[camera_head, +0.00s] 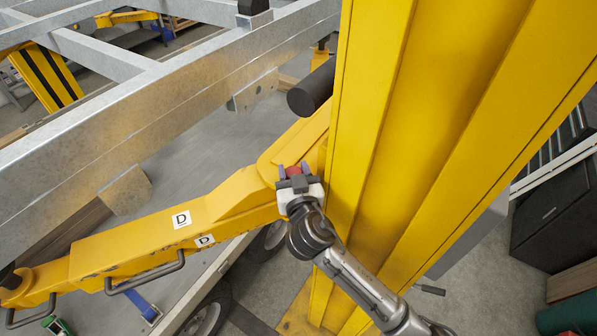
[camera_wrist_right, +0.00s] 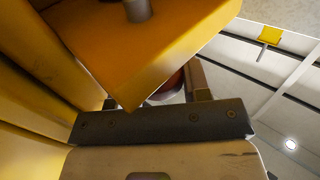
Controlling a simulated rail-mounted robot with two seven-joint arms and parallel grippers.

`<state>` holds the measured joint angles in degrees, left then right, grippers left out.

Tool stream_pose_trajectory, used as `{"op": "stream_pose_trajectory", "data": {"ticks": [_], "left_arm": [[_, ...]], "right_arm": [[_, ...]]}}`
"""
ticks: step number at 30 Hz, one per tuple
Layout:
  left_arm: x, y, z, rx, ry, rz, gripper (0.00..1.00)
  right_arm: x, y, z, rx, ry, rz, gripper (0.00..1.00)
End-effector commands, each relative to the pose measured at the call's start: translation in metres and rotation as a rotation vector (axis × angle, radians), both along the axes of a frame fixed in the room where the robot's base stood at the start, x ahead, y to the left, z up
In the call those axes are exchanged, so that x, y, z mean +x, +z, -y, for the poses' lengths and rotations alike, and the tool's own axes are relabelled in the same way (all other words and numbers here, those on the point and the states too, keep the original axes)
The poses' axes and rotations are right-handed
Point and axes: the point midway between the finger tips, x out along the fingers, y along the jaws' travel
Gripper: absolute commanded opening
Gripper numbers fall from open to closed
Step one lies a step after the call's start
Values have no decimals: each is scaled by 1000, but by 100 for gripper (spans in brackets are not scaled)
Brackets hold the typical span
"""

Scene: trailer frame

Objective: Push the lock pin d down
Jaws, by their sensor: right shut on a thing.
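The yellow lift arm (camera_head: 235,205) carries two white labels with a D. The red top of lock pin d (camera_head: 297,171) shows at its right end, beside the yellow post. My right gripper (camera_head: 294,172) is shut on this pin, one finger on each side of it. In the right wrist view, a small part of the red pin (camera_wrist_right: 172,86) shows between the fingers, mostly hidden behind a yellow block. How deep the pin sits cannot be told. My left gripper is not in view.
The tall yellow post (camera_head: 430,130) stands close at the right of my right gripper. The grey trailer frame (camera_head: 160,90) crosses the upper left. A dark cylinder (camera_head: 311,87) juts out beside the post. A black cabinet (camera_head: 555,220) stands at the far right.

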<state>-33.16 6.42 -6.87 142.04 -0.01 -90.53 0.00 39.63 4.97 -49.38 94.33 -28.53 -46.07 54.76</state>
Motion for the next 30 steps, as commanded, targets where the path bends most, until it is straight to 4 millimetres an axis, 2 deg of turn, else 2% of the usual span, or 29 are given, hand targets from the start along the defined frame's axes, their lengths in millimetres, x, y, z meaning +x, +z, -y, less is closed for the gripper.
{"op": "stream_pose_trajectory", "data": {"ticks": [2,3,10,20,26,30], "left_arm": [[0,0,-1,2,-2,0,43],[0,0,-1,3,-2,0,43],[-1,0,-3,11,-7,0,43],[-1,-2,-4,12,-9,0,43],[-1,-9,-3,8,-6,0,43],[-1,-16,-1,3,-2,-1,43]], "right_arm": [[1,-7,2,-7,-6,-13,1],[1,-7,2,-7,-6,-14,44],[1,-6,1,-5,-4,-10,66],[-4,-5,2,-2,-3,-8,67],[-28,-7,9,-1,-2,-8,67],[-53,-7,17,0,-2,-8,67]]}}
